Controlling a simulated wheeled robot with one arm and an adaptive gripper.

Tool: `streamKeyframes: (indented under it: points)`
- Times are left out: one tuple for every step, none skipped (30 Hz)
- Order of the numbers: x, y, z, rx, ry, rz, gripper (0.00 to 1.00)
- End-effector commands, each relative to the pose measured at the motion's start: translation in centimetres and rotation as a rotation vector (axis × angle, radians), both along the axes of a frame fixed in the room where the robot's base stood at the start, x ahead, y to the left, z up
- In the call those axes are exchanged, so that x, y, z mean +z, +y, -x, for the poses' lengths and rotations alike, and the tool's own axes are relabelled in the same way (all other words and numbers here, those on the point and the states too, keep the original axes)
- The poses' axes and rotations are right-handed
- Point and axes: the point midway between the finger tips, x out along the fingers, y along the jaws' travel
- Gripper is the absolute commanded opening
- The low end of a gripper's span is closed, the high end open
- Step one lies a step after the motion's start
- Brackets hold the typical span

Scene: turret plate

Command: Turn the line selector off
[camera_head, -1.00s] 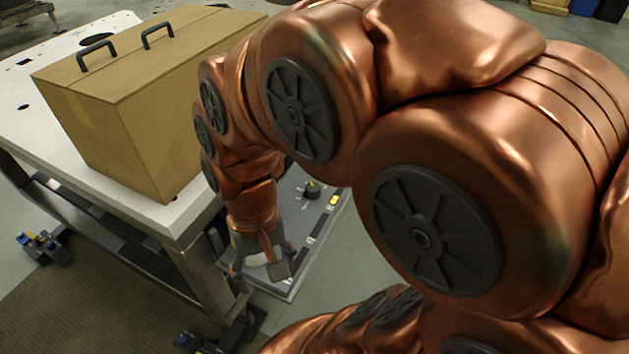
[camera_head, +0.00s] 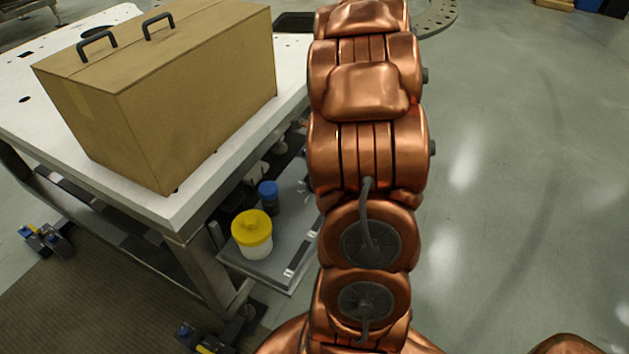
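The grey panel (camera_head: 285,258) lies low beside the white table's right edge, and its left part shows. The line selector is not visible now; the part of the panel where a dark knob with a yellow mark showed earlier is behind my copper arm. My arm stands upright across the middle of the picture, its far part running to the top edge. My gripper is not in view, so its opening and anything in it cannot be seen.
A white jar with a yellow lid (camera_head: 252,235) and a dark, blue-topped container (camera_head: 268,196) stand on the panel's left part. A large cardboard box (camera_head: 195,110) with black handles sits on the white table (camera_head: 40,130). Floor at right is clear.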

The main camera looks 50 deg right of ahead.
Motion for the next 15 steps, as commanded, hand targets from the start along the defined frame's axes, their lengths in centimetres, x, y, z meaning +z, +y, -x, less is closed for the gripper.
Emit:
streamKeyframes:
  points:
    - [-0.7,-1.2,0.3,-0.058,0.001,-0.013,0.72]
    - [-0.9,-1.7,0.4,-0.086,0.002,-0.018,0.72]
    - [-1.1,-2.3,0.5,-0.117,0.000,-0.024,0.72]
    - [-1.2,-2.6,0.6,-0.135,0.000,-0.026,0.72]
    - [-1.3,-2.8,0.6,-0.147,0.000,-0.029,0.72]
    - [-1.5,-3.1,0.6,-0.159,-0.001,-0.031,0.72]
    - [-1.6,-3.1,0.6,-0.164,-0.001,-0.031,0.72]
    - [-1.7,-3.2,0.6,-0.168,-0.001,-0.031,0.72]
    - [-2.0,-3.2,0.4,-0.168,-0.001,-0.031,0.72]
    - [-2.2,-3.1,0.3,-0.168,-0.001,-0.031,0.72]
    - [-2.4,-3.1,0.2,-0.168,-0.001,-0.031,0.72]
    - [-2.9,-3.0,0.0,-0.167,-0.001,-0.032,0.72]
    - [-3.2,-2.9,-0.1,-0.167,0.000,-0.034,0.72]
    - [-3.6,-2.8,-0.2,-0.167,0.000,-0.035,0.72]
    - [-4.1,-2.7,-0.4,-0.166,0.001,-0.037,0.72]
